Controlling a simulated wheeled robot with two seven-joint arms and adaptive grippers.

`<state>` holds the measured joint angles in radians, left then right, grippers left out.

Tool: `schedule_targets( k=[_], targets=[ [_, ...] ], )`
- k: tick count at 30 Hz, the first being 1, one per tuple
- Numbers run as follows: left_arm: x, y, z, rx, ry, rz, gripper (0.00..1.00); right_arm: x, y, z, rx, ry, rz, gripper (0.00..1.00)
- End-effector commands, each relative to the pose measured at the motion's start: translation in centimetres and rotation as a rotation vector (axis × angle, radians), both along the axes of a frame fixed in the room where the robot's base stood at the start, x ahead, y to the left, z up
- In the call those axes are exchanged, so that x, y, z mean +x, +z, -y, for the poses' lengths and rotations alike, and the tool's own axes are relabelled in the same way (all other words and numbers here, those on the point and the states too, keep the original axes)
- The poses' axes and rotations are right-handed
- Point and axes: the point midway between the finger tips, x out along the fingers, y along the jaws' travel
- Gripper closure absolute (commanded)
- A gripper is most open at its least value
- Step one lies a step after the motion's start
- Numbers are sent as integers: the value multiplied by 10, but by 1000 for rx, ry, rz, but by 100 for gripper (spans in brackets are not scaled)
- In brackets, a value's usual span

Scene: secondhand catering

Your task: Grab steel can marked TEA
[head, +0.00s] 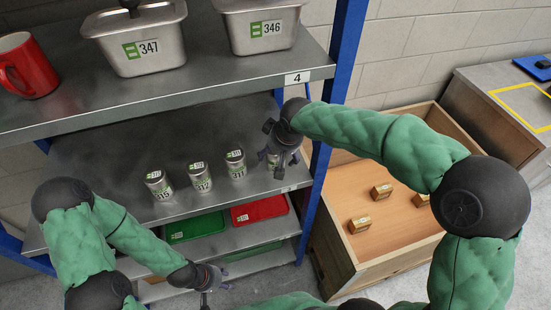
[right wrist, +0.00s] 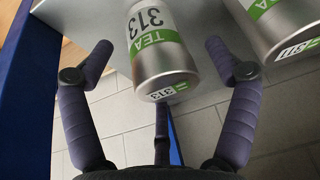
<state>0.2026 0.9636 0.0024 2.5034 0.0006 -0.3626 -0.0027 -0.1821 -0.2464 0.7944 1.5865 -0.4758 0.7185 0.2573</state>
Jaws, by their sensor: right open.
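The steel can marked TEA 313 (right wrist: 160,58) has a green label band and stands between the spread fingers of my right gripper (right wrist: 158,50) in the right wrist view, with gaps on both sides. In the head view this can (head: 272,162) is mostly hidden behind my right gripper (head: 281,158), at the right end of the row on the middle shelf. My right gripper is open. My left gripper (head: 213,280) is low in front of the lower shelves, away from the cans; its finger opening is too small to judge.
Similar cans 311 (head: 236,165), 312 (head: 200,177) and 315 (head: 159,185) stand left of it; 311 (right wrist: 285,45) is close to my right finger. The upper shelf (head: 180,88) hangs above. A blue post (head: 340,50) and wooden crate (head: 345,250) are on the right.

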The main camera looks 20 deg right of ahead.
Motion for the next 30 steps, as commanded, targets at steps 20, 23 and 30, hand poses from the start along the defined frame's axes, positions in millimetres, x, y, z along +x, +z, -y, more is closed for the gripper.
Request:
schedule_targets(
  k=[20,23,30],
  targets=[
    [0,-5,0,0,0,0,60,7,-18,-2,0,0,0,76],
    [0,-5,0,0,0,0,60,7,-17,-2,0,0,1,76],
    [0,-3,0,0,0,0,60,7,-14,-2,0,0,-1,76]
  ],
)
